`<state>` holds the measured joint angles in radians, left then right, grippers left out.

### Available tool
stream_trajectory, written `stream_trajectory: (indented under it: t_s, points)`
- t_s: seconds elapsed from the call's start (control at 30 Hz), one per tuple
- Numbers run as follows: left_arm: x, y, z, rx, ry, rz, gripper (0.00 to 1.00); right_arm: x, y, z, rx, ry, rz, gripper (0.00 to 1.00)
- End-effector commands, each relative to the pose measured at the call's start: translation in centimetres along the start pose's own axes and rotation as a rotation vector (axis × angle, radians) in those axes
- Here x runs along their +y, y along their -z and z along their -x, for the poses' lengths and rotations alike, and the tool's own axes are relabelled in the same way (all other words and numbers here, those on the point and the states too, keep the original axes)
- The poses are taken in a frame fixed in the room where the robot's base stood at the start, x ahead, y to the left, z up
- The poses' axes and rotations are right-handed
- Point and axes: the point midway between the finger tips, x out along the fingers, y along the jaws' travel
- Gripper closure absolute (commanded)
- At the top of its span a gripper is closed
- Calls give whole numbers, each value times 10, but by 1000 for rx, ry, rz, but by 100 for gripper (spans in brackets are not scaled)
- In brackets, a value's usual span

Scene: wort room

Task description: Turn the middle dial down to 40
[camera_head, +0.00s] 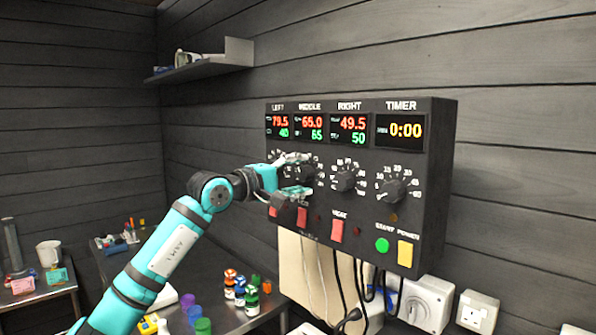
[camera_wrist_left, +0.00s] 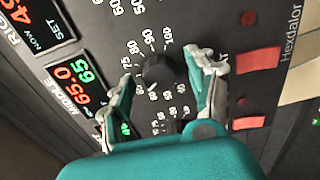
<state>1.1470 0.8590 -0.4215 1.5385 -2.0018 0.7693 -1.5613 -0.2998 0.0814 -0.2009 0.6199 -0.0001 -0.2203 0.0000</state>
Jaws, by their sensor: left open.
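The black control box (camera_head: 437,190) hangs on the wall. Its middle display (camera_head: 309,127) reads 65.0 in red and 65 in green; it also shows in the left wrist view (camera_wrist_left: 83,87). The middle dial (camera_wrist_left: 159,72) is a black knob ringed by white numbers. My left gripper (camera_head: 308,174) is open, with one finger on each side of the middle dial, and partly hides it in the head view. In the left wrist view the gripper (camera_wrist_left: 163,68) has the knob between its fingertips; contact cannot be told. My right gripper is out of view.
The right dial (camera_head: 343,179) and timer dial (camera_head: 393,190) sit right of the gripper. Red switches (camera_head: 337,231), a green start button (camera_head: 382,245) and a yellow power button (camera_head: 405,253) lie below. Cables hang underneath. A bench (camera_head: 225,265) holds small coloured jars.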

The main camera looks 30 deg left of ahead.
Motion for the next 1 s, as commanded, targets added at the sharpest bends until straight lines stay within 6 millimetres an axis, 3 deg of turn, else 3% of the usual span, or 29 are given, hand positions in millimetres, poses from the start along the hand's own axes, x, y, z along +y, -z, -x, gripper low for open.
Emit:
stream_trajectory:
  t_s: [0.2,0.6,1.0]
  points:
    - [0,0,0,0,-1,0,45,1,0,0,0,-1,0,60]
    - [0,0,0,0,0,0,97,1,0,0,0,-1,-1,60]
    - [-2,0,0,-1,1,78,97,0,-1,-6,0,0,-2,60]
